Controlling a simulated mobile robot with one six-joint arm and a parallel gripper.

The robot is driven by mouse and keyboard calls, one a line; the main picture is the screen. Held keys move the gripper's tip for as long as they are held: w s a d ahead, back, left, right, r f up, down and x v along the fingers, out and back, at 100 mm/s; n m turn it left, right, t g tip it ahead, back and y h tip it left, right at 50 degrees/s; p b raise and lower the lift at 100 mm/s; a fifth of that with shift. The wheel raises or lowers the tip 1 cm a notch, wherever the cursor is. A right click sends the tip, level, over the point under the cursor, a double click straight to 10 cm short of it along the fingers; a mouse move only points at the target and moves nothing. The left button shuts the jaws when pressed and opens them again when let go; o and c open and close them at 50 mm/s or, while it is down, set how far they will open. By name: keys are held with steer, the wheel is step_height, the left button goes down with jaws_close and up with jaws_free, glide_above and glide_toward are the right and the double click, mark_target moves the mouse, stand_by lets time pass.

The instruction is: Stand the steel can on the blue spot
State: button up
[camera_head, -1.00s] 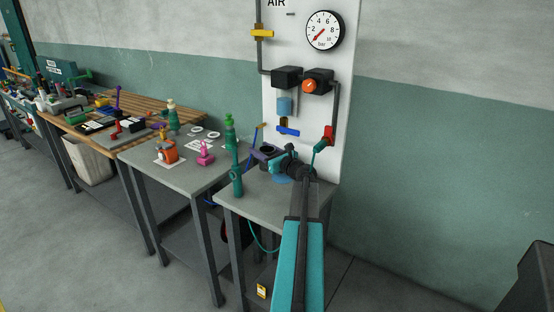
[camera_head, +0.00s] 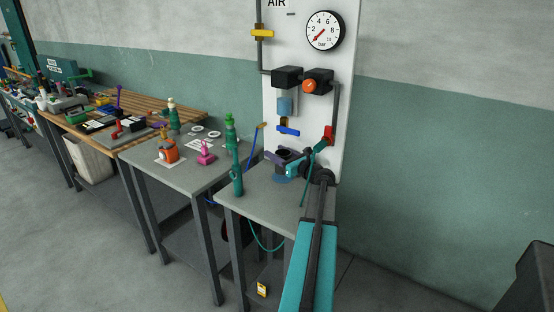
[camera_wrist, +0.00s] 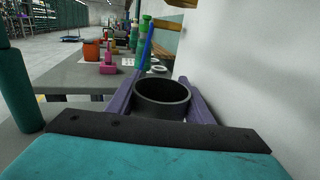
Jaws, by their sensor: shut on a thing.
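My gripper (camera_head: 278,157) has purple fingers and is shut on the steel can (camera_wrist: 162,104). The can is dark grey, open at the top and upright between the two fingers in the wrist view. In the head view the can (camera_head: 284,153) shows above the right-hand table, near the wall panel. The blue spot (camera_head: 281,179) lies on that table, below the gripper in the picture and partly covered by it. The can's base is hidden, so I cannot tell its height over the table.
A tall teal post-like object (camera_head: 237,178) stands at the table's left edge. A blue rod (camera_head: 253,143) rises behind. The panel (camera_head: 300,110) with gauge and valves is close on the right. The neighbouring table holds an orange object (camera_head: 167,151) and a pink one (camera_head: 206,154).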

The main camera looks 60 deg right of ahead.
steer(key=shift+f, duration=1.35)
steer(key=shift+f, duration=0.1)
steer(key=o, duration=1.1)
steer(key=v, duration=1)
steer(key=shift+s+a+b, duration=0.1)
steer(key=shift+s+b, duration=0.2)
steer(key=shift+b, duration=0.1)
steer(key=shift+s+a, duration=0.1)
steer(key=shift+s, duration=0.55)
